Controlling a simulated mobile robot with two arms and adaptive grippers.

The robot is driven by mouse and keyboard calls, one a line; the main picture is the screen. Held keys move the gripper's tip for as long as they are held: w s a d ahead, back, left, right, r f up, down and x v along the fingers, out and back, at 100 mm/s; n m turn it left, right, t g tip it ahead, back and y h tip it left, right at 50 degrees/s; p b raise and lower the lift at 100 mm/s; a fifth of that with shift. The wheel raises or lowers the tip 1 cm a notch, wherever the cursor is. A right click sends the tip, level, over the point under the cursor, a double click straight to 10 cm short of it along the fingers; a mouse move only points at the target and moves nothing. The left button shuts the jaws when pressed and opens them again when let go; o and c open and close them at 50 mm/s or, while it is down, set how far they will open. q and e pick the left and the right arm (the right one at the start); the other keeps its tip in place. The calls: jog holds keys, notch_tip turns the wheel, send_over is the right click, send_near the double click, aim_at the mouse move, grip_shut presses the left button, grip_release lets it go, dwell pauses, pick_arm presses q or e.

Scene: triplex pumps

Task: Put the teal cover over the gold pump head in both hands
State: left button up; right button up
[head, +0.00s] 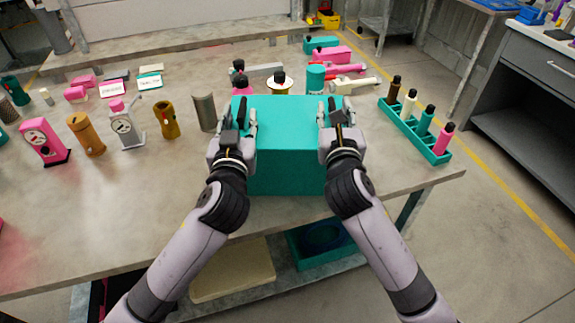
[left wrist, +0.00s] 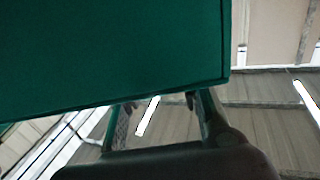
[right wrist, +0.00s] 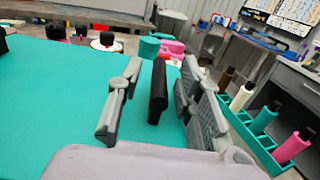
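The teal cover (head: 285,155) is a large box shape at the table's front, between my grippers; it also fills much of the left wrist view (left wrist: 110,50). A black upright handle (right wrist: 158,92) stands near its right side. My right gripper (head: 334,110) is open, with one finger on each side of this handle and gaps visible. My left gripper (head: 240,115) is at the cover's left side; its fingers are apart in the left wrist view (left wrist: 160,115), with nothing seen between them. I cannot make out the gold pump head for sure; whatever is under or behind the cover is hidden.
A teal rack (head: 415,132) with several coloured bottles stands to the right. A white disc with a black knob (head: 279,80) shows behind the cover. Pink (head: 43,142), orange (head: 86,134) and gold-brown (head: 167,119) parts stand left. The table's front left (head: 90,230) is clear.

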jog(key=shift+s, duration=0.15)
pick_arm(q)
jog(key=s, duration=0.9)
jog(key=shift+s, duration=0.25)
pick_arm(e)
jog(key=s, duration=1.2)
jog(key=shift+w, duration=0.1)
